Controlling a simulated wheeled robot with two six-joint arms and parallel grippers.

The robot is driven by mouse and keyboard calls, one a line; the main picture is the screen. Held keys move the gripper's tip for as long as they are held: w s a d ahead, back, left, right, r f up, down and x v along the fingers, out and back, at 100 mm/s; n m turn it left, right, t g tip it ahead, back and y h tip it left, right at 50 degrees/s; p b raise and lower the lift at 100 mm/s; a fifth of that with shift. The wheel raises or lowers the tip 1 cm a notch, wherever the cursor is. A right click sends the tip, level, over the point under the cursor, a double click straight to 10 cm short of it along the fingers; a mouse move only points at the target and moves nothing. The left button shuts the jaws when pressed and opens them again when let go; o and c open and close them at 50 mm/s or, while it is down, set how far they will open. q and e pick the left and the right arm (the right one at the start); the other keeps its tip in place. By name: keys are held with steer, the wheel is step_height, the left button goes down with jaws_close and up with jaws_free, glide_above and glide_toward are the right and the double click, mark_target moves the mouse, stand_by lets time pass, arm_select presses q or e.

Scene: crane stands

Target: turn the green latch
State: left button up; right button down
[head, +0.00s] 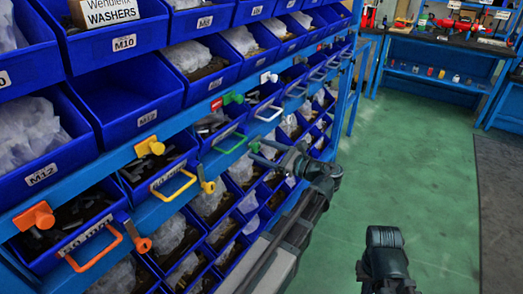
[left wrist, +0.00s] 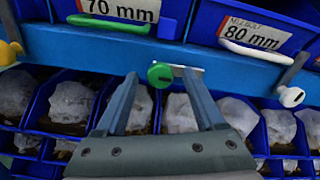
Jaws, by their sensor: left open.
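The green latch (left wrist: 160,75) is a round green knob on the blue rail, just right of and below a drawer's green handle (left wrist: 108,24). A short light metal piece shows beside the knob, behind my right-hand finger. In the head view the latch (head: 255,147) is small and partly crowded by my fingers. My left gripper (left wrist: 160,77) is open, its two fingers on either side of the knob. I cannot tell whether they touch it. In the head view my left gripper (head: 260,151) reaches the rail from the right. Another green latch (head: 233,97) is on the rail above.
A yellow latch (head: 206,183) and a white latch (left wrist: 290,95) flank the green one. An orange latch (head: 137,240) is farther along. Blue bins with bagged parts (left wrist: 70,105) lie below the rail. Green floor (head: 400,160) is open to the right. A workbench (head: 450,45) stands behind.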

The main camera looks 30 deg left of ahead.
arm_select(q)
steer(key=shift+a, duration=0.25)
jaws_close()
